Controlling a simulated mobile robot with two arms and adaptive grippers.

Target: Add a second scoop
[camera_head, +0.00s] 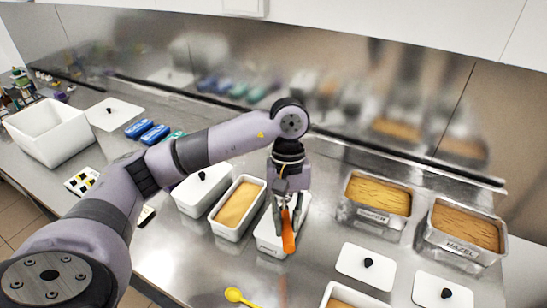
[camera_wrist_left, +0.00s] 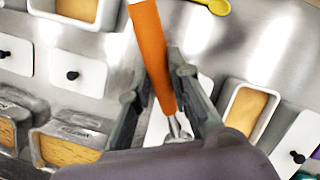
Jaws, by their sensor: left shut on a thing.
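My left gripper (camera_head: 284,226) is shut on an orange-handled tool (camera_head: 289,240). The orange handle (camera_wrist_left: 152,48) runs between the two fingers in the left wrist view, with a metal part (camera_wrist_left: 176,128) on the palm side; the tool's full working end is hidden. In the head view the gripper hangs in front of a white tub (camera_head: 268,238), whose contents are hidden. Left of it is an open white tub (camera_head: 217,225) of pale tan ice cream (camera_head: 238,205). A yellow spoon (camera_head: 238,296) lies at the front. My right gripper is not in view.
Metal tubs of tan ice cream stand at right, one (camera_head: 345,212) beside another labelled HAZEL (camera_head: 465,248). Knobbed lids (camera_head: 352,262) (camera_head: 430,290) lie before them. A large white bin (camera_head: 60,140) and blue items (camera_head: 154,133) are at left. A steel wall closes the back.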

